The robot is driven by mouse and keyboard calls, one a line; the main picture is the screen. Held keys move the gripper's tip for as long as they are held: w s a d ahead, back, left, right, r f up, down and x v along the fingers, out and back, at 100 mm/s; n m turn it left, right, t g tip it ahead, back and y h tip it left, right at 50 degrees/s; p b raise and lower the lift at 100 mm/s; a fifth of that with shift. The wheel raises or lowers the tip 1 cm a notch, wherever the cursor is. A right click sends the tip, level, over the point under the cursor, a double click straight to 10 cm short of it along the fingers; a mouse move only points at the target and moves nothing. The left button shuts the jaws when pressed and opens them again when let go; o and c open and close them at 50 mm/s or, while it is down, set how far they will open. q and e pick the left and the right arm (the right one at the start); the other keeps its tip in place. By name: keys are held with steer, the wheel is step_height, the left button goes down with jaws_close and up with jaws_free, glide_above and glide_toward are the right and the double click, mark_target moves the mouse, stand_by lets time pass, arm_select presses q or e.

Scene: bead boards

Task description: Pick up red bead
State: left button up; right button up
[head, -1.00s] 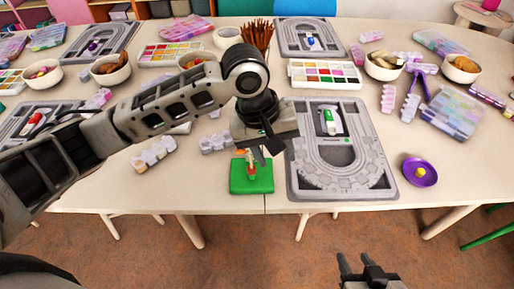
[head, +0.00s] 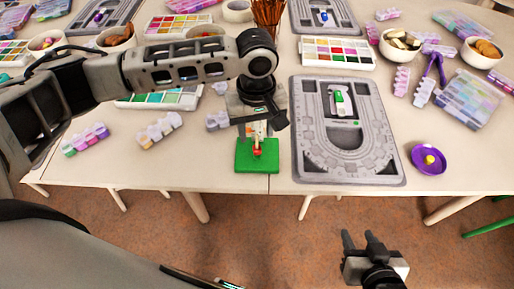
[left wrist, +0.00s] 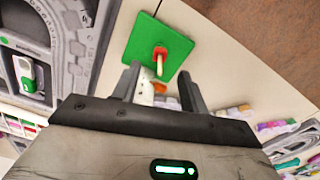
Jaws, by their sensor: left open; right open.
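A red bead (head: 257,152) is at the green square base (head: 257,168) near the table's front edge. In the left wrist view the red bead (left wrist: 160,51) sits on the green base (left wrist: 146,41), with a pale peg-like piece beside it. My left gripper (head: 256,134) is open just behind and above the bead. In the left wrist view its two fingers (left wrist: 160,85) are apart, with the bead ahead of their tips. A white piece and an orange piece show between or behind the fingers. My right gripper (head: 363,240) is open and empty, in front of the table above the floor.
A grey bead board (head: 348,165) lies right of the green base. A purple dish (head: 428,160) with a yellow bead stands further right. Pale bead boxes (head: 160,130) lie to the left. Bead trays and bowls fill the back. The table front beside the base is clear.

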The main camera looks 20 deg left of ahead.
mark_target(257, 145)
arm_select(q)
step_height(257, 145, down, 5)
steer(key=shift+s+d+f, duration=0.1)
stand_by(0.3)
jaws_close()
